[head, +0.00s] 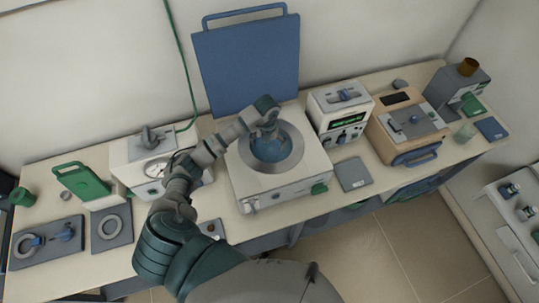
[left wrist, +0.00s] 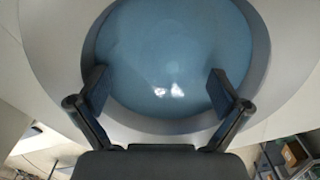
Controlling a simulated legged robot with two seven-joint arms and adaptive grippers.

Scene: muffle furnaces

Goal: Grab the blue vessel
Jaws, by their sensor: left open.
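The blue vessel (head: 271,147) sits in the round grey opening of a white furnace (head: 305,187) whose blue lid (head: 248,62) stands raised behind it. In the left wrist view the vessel (left wrist: 178,50) fills the upper middle, round and shiny, inside a grey ring. My left gripper (head: 268,122) reaches over the vessel from the left. In the left wrist view its two fingers (left wrist: 160,92) are apart over the near part of the vessel, with nothing held between them. Whether the fingertips touch the vessel cannot be told. My right gripper is in neither view.
A white box with a green display (head: 342,115) and a tan box (head: 408,125) stand right of the furnace. A white gauge box (head: 150,160) stands left under my arm.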

